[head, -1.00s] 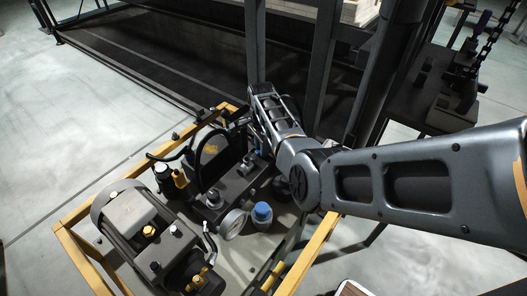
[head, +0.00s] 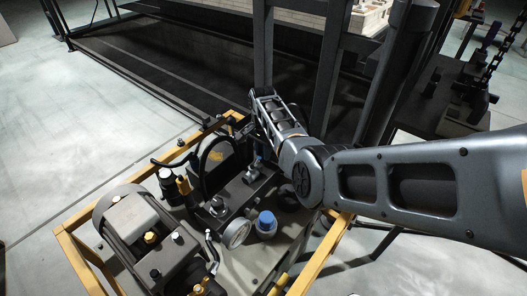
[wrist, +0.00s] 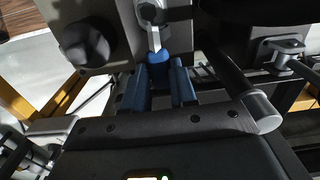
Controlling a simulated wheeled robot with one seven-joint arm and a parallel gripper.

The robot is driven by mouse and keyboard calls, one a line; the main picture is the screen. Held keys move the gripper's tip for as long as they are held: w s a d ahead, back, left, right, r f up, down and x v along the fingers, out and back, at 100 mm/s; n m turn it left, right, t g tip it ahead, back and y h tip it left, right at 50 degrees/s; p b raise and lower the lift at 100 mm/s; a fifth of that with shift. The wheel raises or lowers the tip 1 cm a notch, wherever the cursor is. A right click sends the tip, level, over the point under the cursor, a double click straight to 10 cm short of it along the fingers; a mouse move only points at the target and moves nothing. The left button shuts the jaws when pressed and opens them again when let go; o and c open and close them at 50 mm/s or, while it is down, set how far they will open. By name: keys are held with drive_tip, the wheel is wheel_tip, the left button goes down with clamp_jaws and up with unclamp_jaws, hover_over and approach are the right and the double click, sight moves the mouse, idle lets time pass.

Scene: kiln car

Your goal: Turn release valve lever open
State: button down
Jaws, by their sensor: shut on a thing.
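The release valve lever (wrist: 154,38) shows in the wrist view as a thin silver arm running down from a round silver pivot to a blue grip (wrist: 157,58). My gripper (wrist: 160,72) has blue fingers on both sides of this grip and is shut on it. The lever points roughly straight toward my palm. In the head view the valve (head: 257,163) is a small silver and blue part on the dark block, beside my wrist. My fingertips are mostly hidden there by my arm.
A dark round knob (wrist: 86,44) sits left of the lever. Dark posts (head: 329,80) stand close behind my arm.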

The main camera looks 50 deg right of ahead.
drive_tip(key=c, duration=0.9)
unclamp_jaws()
drive_tip(key=shift+r+p, duration=0.75)
drive_tip(key=shift+r, duration=3.15)
